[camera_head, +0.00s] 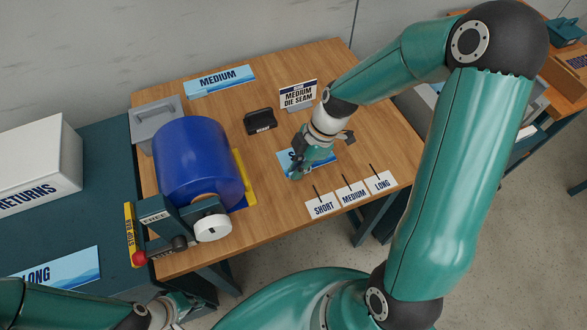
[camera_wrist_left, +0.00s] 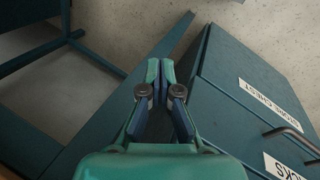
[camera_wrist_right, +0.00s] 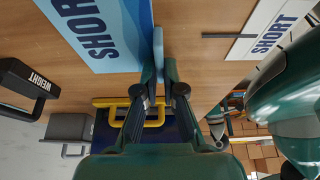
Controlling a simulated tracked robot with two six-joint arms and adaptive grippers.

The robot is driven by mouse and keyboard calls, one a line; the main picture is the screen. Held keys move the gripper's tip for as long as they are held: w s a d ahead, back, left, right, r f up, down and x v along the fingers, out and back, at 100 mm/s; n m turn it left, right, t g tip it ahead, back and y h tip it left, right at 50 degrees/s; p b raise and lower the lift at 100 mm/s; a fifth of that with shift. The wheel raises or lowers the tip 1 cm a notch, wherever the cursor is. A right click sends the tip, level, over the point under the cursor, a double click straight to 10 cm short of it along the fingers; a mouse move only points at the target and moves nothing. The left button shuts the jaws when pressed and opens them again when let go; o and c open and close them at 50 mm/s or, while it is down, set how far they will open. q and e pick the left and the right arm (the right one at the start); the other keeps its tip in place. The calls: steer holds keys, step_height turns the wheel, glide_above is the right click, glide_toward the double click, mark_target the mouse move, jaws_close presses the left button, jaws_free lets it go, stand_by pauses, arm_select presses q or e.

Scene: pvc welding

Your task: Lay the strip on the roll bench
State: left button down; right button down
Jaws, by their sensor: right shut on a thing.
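The wooden bench (camera_head: 265,90) carries a large blue roll (camera_head: 195,160) at its left. My right gripper (camera_head: 297,168) is low over the bench's right half, above a blue SHORT card. In the right wrist view its fingers (camera_wrist_right: 159,75) are shut on a thin light-blue piece (camera_wrist_right: 158,45), seen nearly edge-on. I take this piece to be the strip; most of it is hidden by the fingers. My left gripper (camera_head: 180,305) is off the bench at the lower left. In the left wrist view its fingertips (camera_wrist_left: 160,72) are together, with nothing visible between them.
A black weight (camera_head: 260,122) and a grey bin (camera_head: 155,118) stand on the bench. SHORT, MEDIUM and LONG tags (camera_head: 353,193) line the front right edge. A stop bar (camera_head: 130,232) and white knob (camera_head: 213,228) are by the roll. A RETURNS box (camera_head: 40,160) stands left.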

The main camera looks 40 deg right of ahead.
steer(key=c, duration=1.3)
jaws_free()
steer(key=v, duration=1.2)
steer(key=shift+d, duration=0.1)
